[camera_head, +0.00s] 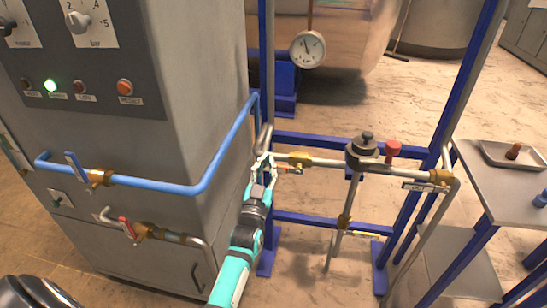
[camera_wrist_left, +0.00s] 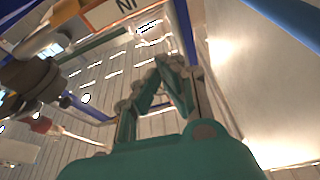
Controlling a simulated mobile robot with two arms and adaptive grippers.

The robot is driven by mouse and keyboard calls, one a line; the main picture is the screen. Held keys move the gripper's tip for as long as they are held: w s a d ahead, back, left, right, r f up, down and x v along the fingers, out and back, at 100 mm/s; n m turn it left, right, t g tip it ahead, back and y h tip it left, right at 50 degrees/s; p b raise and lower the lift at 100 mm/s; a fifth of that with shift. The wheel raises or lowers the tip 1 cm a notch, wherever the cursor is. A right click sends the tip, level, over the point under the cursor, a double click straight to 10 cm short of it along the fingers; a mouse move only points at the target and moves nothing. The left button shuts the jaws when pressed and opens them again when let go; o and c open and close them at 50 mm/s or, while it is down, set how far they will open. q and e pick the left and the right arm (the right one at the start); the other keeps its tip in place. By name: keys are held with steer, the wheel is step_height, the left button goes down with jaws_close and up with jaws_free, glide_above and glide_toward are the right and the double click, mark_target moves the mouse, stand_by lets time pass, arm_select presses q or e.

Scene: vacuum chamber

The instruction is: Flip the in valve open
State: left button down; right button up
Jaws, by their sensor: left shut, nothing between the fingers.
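My left gripper (camera_head: 268,161) is at the left end of the steel pipe (camera_head: 330,162), beside a brass valve (camera_head: 299,158). A grey lever (camera_head: 265,138) stands up just above the fingers; I cannot tell whether they touch it. The fingers are shut and empty. In the left wrist view the fingertips (camera_wrist_left: 168,65) come together, and part of an orange-edged label (camera_wrist_left: 122,10) with cut-off letters shows beyond them. My right gripper is not in view.
The grey cabinet (camera_head: 205,120) with a blue pipe (camera_head: 150,183) stands close on the left. A blue frame (camera_head: 410,215) carries the piping, a gauge (camera_head: 307,49) and a red knob (camera_head: 392,149). A side table (camera_head: 490,190) with a tray (camera_head: 500,160) is at the right.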

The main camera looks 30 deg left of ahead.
arm_select(q)
steer(key=v, duration=0.6)
steer(key=shift+f+b, duration=0.2)
steer(key=shift+b, duration=0.15)
steer(key=shift+s+d, duration=0.1)
steer(key=shift+s, duration=0.05)
